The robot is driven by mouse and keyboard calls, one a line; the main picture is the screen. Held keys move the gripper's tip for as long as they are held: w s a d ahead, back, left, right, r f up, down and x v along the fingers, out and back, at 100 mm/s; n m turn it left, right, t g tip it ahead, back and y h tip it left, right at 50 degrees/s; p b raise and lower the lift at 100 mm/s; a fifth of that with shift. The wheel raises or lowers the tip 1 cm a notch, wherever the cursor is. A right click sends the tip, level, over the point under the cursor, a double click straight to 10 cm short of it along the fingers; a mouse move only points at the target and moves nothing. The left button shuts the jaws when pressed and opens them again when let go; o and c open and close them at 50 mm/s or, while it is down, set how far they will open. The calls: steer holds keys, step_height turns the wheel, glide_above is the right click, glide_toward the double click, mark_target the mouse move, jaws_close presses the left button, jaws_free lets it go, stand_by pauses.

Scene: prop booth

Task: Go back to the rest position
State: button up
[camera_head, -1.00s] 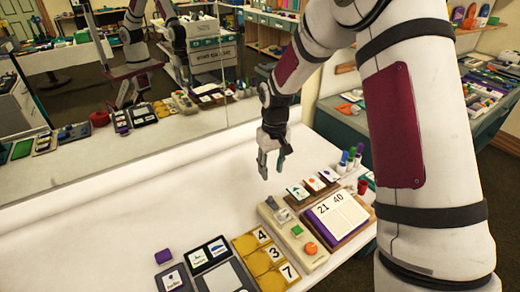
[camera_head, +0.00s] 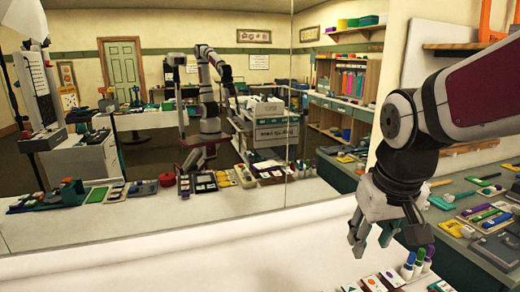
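My gripper (camera_head: 372,242) hangs at the right side of the view, pointing down above the white tabletop (camera_head: 220,268). Its fingers are apart with nothing between them, so it is open. My arm enters from the right edge and bends down at a dark wrist joint. The gripper is clear of the table and of the things on it.
Several capped markers (camera_head: 416,262) stand right of and below the gripper. Picture cards (camera_head: 376,283) show at the bottom edge. A large mirror (camera_head: 150,75) behind the table reflects the room and my body. A side counter (camera_head: 465,262) with tools stands at right.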

steer(key=s+r+t, duration=0.2)
steer(key=s, duration=1)
steer(key=shift+s+a+r+m+y, duration=0.2)
steer(key=shift+s+r+m+y, duration=0.1)
steer(key=shift+s+r+m, duration=0.1)
stand_by(0.6)
